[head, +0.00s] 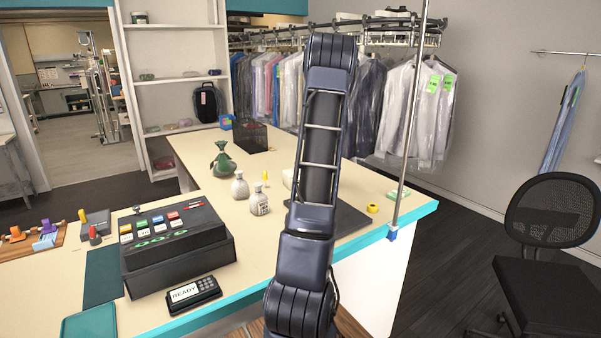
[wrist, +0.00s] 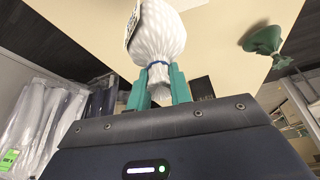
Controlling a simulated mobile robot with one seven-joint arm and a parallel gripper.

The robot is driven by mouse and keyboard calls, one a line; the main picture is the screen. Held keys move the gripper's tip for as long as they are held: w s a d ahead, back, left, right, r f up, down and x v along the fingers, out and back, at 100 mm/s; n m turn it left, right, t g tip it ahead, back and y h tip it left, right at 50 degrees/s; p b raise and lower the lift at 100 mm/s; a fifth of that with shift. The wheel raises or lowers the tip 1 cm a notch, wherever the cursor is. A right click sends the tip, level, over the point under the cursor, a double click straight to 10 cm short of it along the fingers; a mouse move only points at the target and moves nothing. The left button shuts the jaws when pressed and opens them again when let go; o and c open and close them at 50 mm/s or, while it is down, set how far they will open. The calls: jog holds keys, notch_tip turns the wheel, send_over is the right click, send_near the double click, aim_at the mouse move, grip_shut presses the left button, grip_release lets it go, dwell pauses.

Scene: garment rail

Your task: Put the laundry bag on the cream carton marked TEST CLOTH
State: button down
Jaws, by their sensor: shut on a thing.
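In the wrist view my gripper (wrist: 158,78) has its teal fingers shut on the tied neck of a white, textured laundry bag (wrist: 162,38). The bag has a blue tie and a black-and-white tag at its side. The cream counter shows beyond it; I cannot tell whether they touch. In the head view my arm hides the gripper and most or all of the bag. A pale shape (head: 289,178) shows just left of the arm; I cannot tell what it is. I cannot make out a carton marked TEST CLOTH in either view.
On the counter (head: 205,150) stand a green bag (head: 222,160), two small pale bags (head: 240,187) (head: 259,201), a black mesh bin (head: 250,137) and a till (head: 175,240). A dark mat (head: 345,216) lies by my arm. A metal pole (head: 408,130) rises at the right corner.

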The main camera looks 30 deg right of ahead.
jog(key=w+a+r+n+y, duration=0.1)
jog(key=w+a+r+n, duration=0.15)
jog(key=w+a, duration=0.35)
notch_tip(320, 180, down, 20)
dwell(0.5)
jog(key=c, duration=1.3)
grip_release()
jog(key=shift+r, duration=0.1)
